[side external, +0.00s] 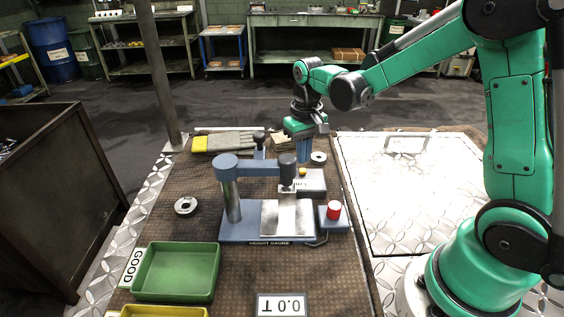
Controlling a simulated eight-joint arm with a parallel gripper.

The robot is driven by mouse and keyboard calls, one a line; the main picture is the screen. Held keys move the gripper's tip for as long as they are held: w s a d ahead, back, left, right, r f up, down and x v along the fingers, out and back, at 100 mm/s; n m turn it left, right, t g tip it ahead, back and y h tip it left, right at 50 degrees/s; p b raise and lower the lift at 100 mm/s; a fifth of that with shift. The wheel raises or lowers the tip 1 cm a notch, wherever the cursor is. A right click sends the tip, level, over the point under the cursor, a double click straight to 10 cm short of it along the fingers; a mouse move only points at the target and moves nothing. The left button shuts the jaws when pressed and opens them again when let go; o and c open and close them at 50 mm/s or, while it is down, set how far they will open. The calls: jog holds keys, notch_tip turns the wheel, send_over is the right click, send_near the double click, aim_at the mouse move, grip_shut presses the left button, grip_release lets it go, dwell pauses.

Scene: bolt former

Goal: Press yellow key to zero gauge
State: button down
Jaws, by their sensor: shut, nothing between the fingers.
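The small yellow key (302,171) sits on a pale grey box behind the height gauge's plate. The blue-grey height gauge (232,190) stands mid-bench, with its arm reaching right over a bare metal plate (290,218). My gripper (304,160) points down with its blue fingers shut and empty. Its tips look just behind or above the yellow key; I cannot tell whether they touch it.
A red button (333,211) stands right of the plate. Metal rings lie at left (186,206) and behind the key (319,157). A green tray (176,272) and a yellow tray (164,311) are front left. Gloves (224,141) lie behind. A post (161,75) rises at back left.

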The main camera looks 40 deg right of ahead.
aim_at(303, 170)
jog(key=shift+f, duration=1.2)
dwell(0.6)
jog(key=shift+r, duration=0.15)
notch_tip(303, 170, up, 9)
dwell(0.8)
jog(key=s+a, duration=0.1)
jog(key=s, duration=0.6)
jog(key=shift+a, duration=0.15)
dwell(0.3)
